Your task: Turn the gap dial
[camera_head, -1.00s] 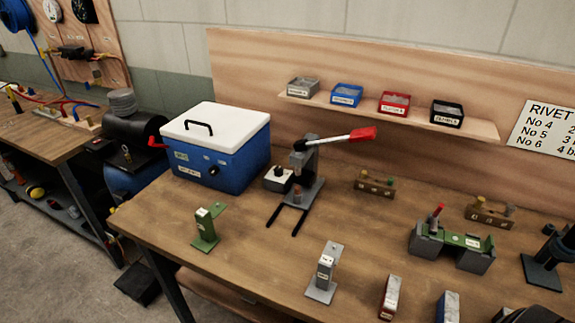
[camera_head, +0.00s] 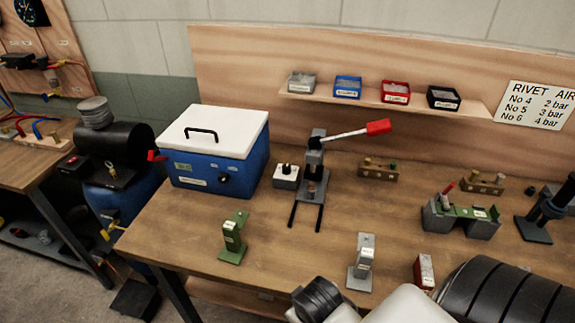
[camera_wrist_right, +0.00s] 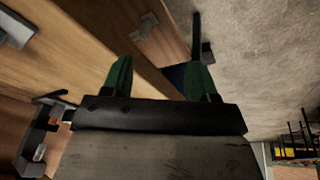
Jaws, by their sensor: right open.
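A small white box with a black knob on top (camera_head: 286,177) stands on the bench, just left of the grey lever press (camera_head: 311,185) with a red handle. A second black knob (camera_head: 223,179) is on the front of the blue box with a white lid (camera_head: 214,150). I cannot read which knob is the gap dial. My right gripper (camera_wrist_right: 160,76) shows in the right wrist view with two green fingers apart and nothing between them, over the bench edge. In the head view its fingers are not visible. My left gripper is not in view.
A green tool (camera_head: 233,238), a grey tool (camera_head: 362,265) and a red one (camera_head: 424,271) stand along the bench front. A green-and-grey fixture (camera_head: 461,217) is at right. Several small bins line the shelf (camera_head: 390,100). My arm covers the lower right.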

